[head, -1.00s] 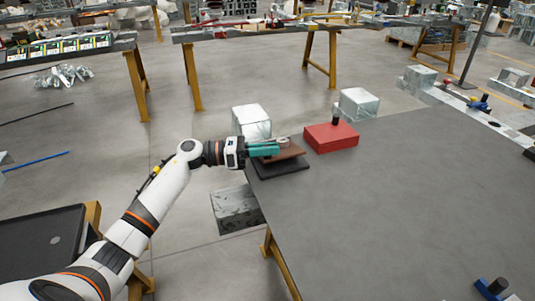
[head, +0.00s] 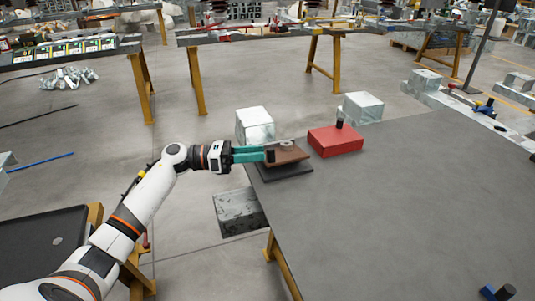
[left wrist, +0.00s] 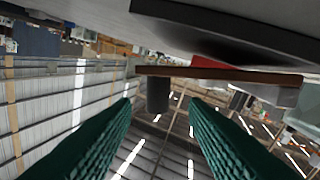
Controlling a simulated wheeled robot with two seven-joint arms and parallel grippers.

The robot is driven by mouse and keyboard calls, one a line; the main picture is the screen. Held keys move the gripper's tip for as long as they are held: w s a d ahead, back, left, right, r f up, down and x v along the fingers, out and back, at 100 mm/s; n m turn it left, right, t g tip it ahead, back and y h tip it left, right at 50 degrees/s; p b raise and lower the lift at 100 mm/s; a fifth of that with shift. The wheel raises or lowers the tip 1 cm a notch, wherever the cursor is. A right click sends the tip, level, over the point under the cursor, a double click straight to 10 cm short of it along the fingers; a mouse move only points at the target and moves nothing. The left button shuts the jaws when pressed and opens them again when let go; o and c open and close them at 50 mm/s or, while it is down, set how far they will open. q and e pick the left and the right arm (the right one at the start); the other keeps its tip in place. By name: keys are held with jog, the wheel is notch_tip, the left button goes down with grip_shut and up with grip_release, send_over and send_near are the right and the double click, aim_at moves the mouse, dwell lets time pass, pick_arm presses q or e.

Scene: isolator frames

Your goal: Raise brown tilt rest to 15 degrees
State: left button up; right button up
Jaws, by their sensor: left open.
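The brown tilt rest (head: 292,155) sits near the left corner of the grey table, above a flat dark base (head: 285,172). In the left wrist view, which looks upside down, the brown plate (left wrist: 220,73) stands at an angle to the dark base (left wrist: 230,35), with a gap between them. A short dark knob (left wrist: 157,95) projects from the plate near one edge. A small grey ring-shaped piece (head: 286,145) lies on the plate. My left gripper (head: 264,154) is open at the plate's left edge, its teal fingers (left wrist: 160,110) on either side of the knob in the wrist picture; contact is unclear.
A red block (head: 335,142) with a dark knob stands right of the rest. Pale metal blocks (head: 255,126) (head: 361,107) stand behind the table's far edge. The middle of the grey table (head: 400,200) is clear. A blue-and-black item (head: 497,291) lies at the near right.

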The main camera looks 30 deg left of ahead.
aim_at(258, 181)
pick_arm(q)
jog(key=v, duration=0.7)
jog(key=shift+s+a+b, duration=0.2)
jog(key=shift+b, duration=0.15)
pick_arm(e)
jog(key=r, duration=0.1)
jog(key=w+r, duration=0.1)
jog(key=shift+r, duration=0.3)
